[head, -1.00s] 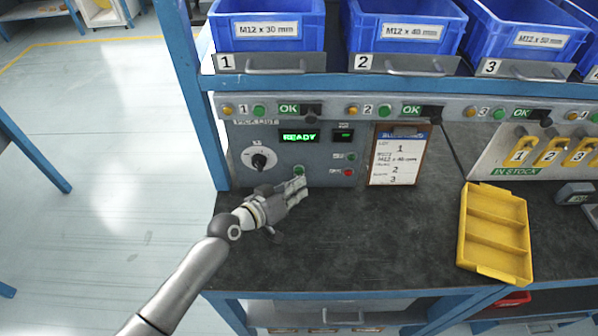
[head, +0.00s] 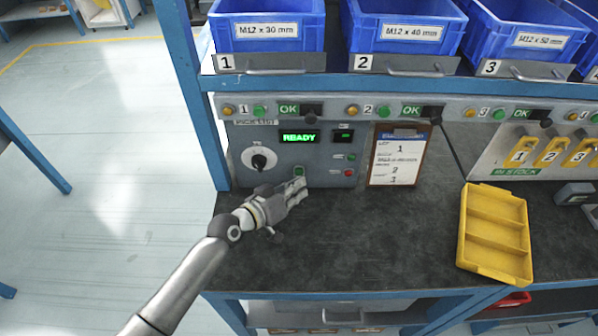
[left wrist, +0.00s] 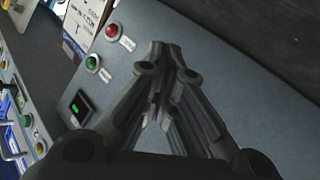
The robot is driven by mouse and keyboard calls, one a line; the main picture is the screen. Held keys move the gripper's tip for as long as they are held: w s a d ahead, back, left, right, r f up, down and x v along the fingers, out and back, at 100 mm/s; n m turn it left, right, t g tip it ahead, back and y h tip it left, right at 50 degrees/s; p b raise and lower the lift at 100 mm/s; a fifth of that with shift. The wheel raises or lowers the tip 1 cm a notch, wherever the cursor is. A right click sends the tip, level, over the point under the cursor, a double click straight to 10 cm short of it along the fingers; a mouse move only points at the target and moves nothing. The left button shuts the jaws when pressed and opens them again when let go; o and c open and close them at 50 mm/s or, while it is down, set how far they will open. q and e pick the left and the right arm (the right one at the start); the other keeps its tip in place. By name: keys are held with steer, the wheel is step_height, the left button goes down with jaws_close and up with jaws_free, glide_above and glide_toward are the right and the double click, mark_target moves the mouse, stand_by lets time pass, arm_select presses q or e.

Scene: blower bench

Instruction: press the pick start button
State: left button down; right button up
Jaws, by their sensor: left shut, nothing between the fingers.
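The grey control panel (head: 317,150) carries a green READY display (head: 299,137), a dial (head: 259,159) and several buttons. A green button (head: 299,171) shows just above my left gripper's fingertips; I cannot read its label. A small green button (head: 351,157) and a red button (head: 348,173) sit to its right. My left gripper (head: 302,188) is shut and empty, its tips close in front of the panel's lower part; I cannot tell whether they touch it. The left wrist view shows the shut fingers (left wrist: 167,52), the red button (left wrist: 112,31) and the small green button (left wrist: 92,62). My right gripper is not in view.
A clipboard (head: 398,155) stands right of the panel. A yellow divided tray (head: 463,225) lies on the dark bench top (head: 370,245). Blue bins (head: 267,27) stand on the shelf above. A blue post (head: 193,90) rises left of the panel. The middle of the bench is clear.

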arm_select(q)
steer(key=shift+w, duration=0.2)
steer(key=shift+w, duration=0.25)
steer(key=shift+w+b, duration=0.35)
steer(key=shift+b, duration=0.2)
stand_by(0.3)
stand_by(0.4)
steer(key=shift+s+r+p, duration=0.1)
steer(key=shift+s+p, duration=0.2)
steer(key=shift+s, duration=0.5)
steer(key=shift+s+p, duration=1.2)
steer(key=shift+s, duration=1.3)
